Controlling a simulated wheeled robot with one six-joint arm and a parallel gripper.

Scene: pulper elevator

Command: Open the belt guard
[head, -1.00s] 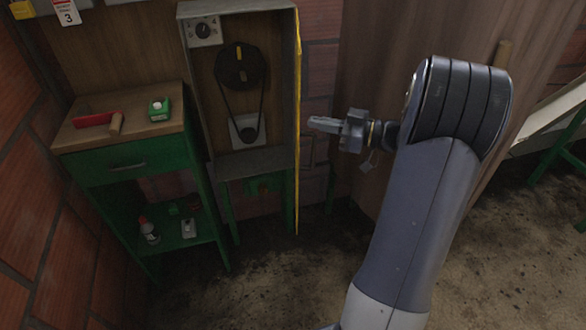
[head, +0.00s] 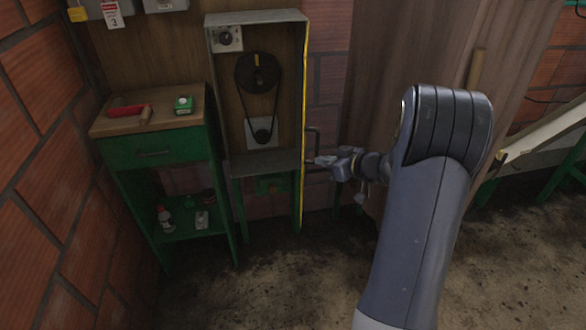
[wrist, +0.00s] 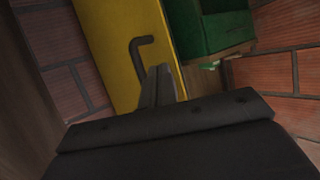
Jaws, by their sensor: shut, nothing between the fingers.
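The belt guard (head: 304,120) is a yellow panel seen edge-on in the head view, swung out at the right side of the grey belt housing (head: 211,90). The housing's front is uncovered, showing the black pulleys and belt (head: 260,85). In the wrist view the guard's yellow face (wrist: 105,45) fills the upper middle, with a dark bent handle (wrist: 138,58) on it. My gripper (head: 322,160) is right of the guard, its fingers pointing left toward it. The fingers (wrist: 158,85) are shut and empty beside the handle; whether they touch the guard I cannot tell.
A brown wooden panel (head: 400,70) stands behind my arm. The floor in front is clear.

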